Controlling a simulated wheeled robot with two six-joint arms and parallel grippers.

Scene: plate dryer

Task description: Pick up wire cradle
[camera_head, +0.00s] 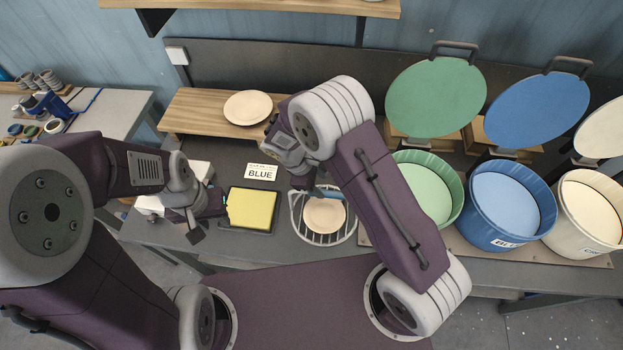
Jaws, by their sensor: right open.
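The wire cradle (323,241) is a round, pale metal wire frame on the grey bench. A beige round plate (324,216) lies in it. My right gripper (308,186) is open at the cradle's far left side, above or beside its rim; I cannot tell whether it touches. A short blue piece shows by its fingertips, and the arm hides part of the cradle's right side. My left gripper (197,228) is left of a yellow pad (252,209), apart from the cradle. Its jaws are too small and angled to read.
Green (455,207), blue (551,234) and cream (609,239) drums stand to the right, with raised lids behind. A white card reading BLUE (261,172) lies behind the yellow pad. Another beige plate (248,107) lies on a wooden shelf. A side table is at far left.

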